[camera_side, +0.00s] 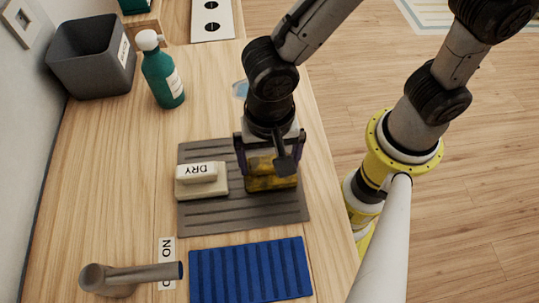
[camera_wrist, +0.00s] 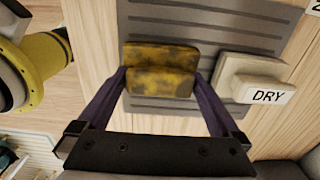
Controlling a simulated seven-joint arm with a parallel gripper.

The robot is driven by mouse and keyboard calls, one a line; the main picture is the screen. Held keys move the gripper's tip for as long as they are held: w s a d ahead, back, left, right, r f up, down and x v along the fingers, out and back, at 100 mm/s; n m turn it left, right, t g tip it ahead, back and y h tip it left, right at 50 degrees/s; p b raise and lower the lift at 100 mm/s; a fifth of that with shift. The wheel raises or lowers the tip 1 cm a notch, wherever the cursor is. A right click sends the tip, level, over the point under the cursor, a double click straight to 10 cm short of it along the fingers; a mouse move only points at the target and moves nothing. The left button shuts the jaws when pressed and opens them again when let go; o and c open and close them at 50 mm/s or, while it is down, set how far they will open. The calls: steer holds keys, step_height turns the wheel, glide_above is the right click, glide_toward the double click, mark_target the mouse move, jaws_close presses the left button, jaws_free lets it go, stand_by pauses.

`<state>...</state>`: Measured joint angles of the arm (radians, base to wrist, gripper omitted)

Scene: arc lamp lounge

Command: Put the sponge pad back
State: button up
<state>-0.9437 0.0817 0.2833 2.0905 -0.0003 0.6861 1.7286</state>
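The sponge pad (camera_wrist: 160,83) is a yellow block mottled with dark patches. In the side view it shows as a yellow patch (camera_side: 272,181) under my gripper, partly hidden by it. It is on or just above the right part of the grey ribbed mat (camera_side: 240,217); I cannot tell which. My gripper (camera_side: 272,165) points down over it. In the wrist view the two purple fingers (camera_wrist: 160,72) lie flush against the pad's left and right sides with no visible gap.
A beige block marked DRY (camera_side: 201,182) stands on the mat beside the pad. A blue ribbed mat (camera_side: 250,271), a grey handled tool (camera_side: 130,277) and a label (camera_side: 166,250) lie nearer. A green bottle (camera_side: 163,75) and dark bin (camera_side: 92,60) stand at the back left.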

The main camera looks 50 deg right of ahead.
mark_target(270, 159)
step_height(270, 159, up, 12)
steer(key=r, duration=0.1)
steer(key=w+d+r+n+t+y, duration=0.1)
steer(key=d+n, duration=0.1)
steer(key=d, duration=0.5)
steer(key=w+d+r+n+t, duration=0.1)
steer(key=w+d+r+n, duration=0.1)
steer(key=d, duration=0.4)
steer(key=s+d+n+t+h, duration=0.1)
steer(key=s+d+n+t, duration=0.2)
steer(key=d, duration=0.9)
steer(key=shift+s+d+f+n+t, duration=0.2)
steer(key=shift+s+f+n+t, duration=0.15)
steer(key=shift+s+n, duration=0.65)
